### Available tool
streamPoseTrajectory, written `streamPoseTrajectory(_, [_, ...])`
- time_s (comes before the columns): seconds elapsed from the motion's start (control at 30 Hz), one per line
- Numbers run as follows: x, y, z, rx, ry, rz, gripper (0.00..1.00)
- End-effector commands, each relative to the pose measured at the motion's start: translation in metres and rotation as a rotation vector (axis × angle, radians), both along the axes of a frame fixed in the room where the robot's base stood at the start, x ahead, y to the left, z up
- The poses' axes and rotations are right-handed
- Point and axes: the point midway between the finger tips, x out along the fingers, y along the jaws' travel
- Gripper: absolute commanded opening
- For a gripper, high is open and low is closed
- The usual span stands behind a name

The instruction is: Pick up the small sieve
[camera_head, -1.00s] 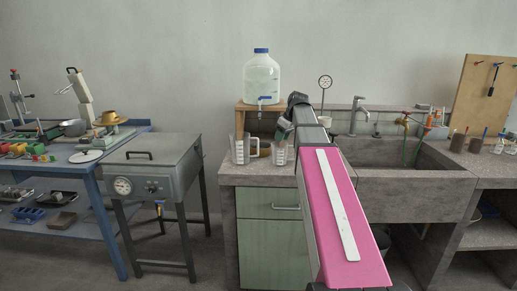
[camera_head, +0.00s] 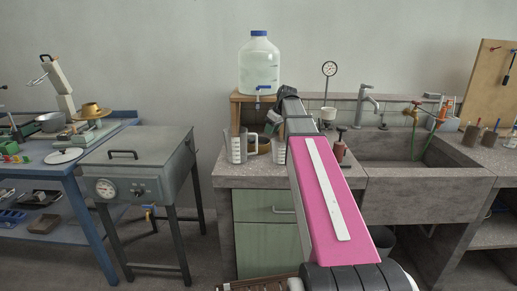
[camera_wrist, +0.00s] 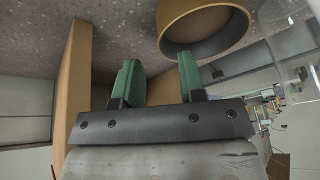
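The small sieve, a round brass-coloured ring (camera_wrist: 206,46), shows at the top of the wrist view. In the head view what appears to be the same sieve (camera_head: 264,147) sits on the concrete bench between two clear measuring jugs, partly hidden. My gripper (camera_wrist: 157,82) has two green fingers, apart with nothing between them. The ring is beyond the fingertips and to their right in the wrist view, not between them. In the head view my gripper (camera_head: 271,128) is above the bench near the sieve, small and partly hidden by my arm.
A clear jug (camera_head: 237,148) stands left of the sieve, another (camera_head: 279,151) right of it. Behind is a wooden stand (camera_head: 235,113) bearing a large water bottle (camera_head: 260,66); a wooden panel (camera_wrist: 78,75) is close left of the fingers. The sink (camera_head: 425,180) is right.

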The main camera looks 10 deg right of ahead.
Motion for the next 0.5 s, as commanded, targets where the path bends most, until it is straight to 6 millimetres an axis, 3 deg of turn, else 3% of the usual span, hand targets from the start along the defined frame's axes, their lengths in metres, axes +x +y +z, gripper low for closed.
streamPoseTrajectory(0.27, [0.007, 0.008, -0.017, -0.001, 0.001, 0.0, 0.37])
streamPoseTrajectory(0.5, [0.019, 0.021, -0.045, 0.0, 0.001, 0.0, 0.37])
